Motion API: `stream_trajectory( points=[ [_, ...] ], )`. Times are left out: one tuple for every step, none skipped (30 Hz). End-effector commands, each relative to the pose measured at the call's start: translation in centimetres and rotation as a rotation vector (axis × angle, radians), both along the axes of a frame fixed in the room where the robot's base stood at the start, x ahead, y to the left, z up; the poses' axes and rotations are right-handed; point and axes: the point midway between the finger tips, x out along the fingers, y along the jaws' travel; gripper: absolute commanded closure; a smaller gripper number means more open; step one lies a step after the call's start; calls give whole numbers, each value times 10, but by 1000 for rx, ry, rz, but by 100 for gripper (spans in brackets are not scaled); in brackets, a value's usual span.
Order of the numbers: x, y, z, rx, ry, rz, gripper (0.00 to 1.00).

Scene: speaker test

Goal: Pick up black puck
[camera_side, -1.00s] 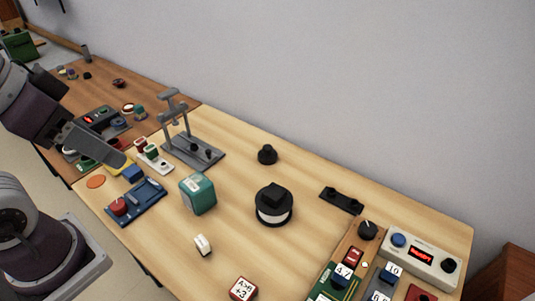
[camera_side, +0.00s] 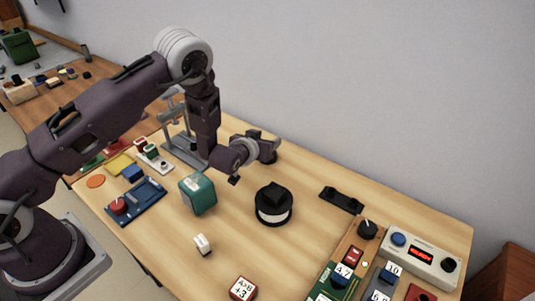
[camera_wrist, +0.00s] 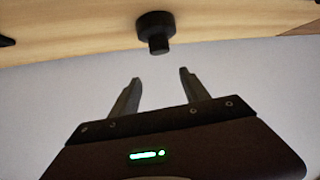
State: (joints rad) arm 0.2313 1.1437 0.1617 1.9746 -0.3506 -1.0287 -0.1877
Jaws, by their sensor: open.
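The black puck (camera_wrist: 155,30), a dark disc with a narrower knob, shows in the wrist view on the wooden table at the top. My gripper (camera_wrist: 160,77) is open and empty, its two fingers pointing toward the puck with a gap in front of them. In the side view my gripper (camera_side: 270,149) is over the puck's spot near the table's back edge and largely hides it.
A larger black round object with a white band (camera_side: 273,216) stands in front of my gripper. A teal box (camera_side: 198,194) is to the left, a grey stand (camera_side: 180,145) behind it. A black bar (camera_side: 341,200) and control panels (camera_side: 420,262) are to the right.

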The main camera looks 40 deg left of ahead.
Motion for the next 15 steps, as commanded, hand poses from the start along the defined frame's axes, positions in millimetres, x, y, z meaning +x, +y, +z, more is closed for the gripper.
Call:
stream_trajectory(
  points=[
    [-3,2,-19,22,-14,-5,46],
    [-4,2,-26,33,-27,-6,46],
    [-6,3,-33,44,-40,-8,46],
    [-6,4,-36,50,-48,-10,46],
    [-6,5,-39,53,-53,-10,46],
    [-3,5,-41,56,-59,-11,46],
    [0,7,-42,58,-60,-10,46],
    [4,8,-44,57,-61,-10,46],
    [9,9,-46,58,-60,-10,46],
    [13,10,-47,57,-60,-11,46],
    [17,11,-49,57,-60,-12,46],
    [24,13,-52,56,-61,-11,46],
    [29,15,-55,56,-60,-10,46],
    [35,16,-57,56,-60,-10,46],
    [42,18,-60,57,-59,-12,46]
  ],
)
